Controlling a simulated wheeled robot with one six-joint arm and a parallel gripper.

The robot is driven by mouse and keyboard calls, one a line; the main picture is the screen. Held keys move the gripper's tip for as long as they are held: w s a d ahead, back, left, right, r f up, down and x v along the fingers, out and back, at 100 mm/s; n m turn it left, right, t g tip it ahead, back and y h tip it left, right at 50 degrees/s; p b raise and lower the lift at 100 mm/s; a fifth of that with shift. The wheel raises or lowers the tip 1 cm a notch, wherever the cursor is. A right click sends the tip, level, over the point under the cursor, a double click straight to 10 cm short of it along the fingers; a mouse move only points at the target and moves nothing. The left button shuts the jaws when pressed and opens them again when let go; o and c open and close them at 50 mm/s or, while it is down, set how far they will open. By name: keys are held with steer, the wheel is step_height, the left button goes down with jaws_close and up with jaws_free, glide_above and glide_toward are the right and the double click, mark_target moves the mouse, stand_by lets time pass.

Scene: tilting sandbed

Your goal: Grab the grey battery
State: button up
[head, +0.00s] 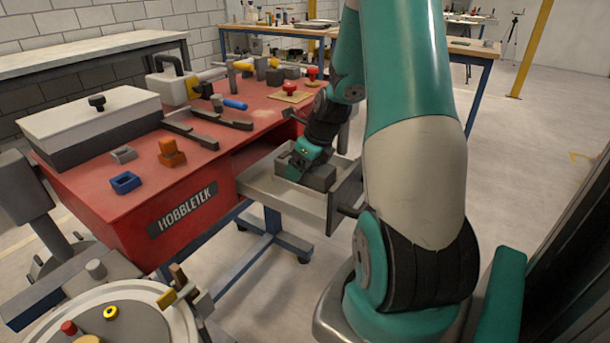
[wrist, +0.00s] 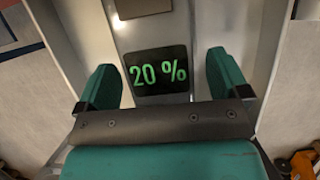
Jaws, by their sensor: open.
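The grey battery (head: 319,178) is a block lying in the open drawer (head: 285,200) of the red bench. In the wrist view a dark screen reading "20 %" in green (wrist: 158,72) sits on a light grey surface, seemingly the battery's top. My gripper (head: 297,168) reaches down into the drawer at the battery. In the wrist view my gripper (wrist: 162,75) is open, with one teal finger on each side of the screen. I cannot tell whether the fingers touch the battery or how deep they reach. The battery's lower part is hidden.
The drawer walls stand close around my gripper. The red bench (head: 215,130) beside it holds tools, an orange block (head: 171,153), a blue block (head: 126,183) and a white box (head: 90,115). Open floor lies right.

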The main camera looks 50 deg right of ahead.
steer(key=c, duration=1.7)
steer(key=shift+r, duration=0.1)
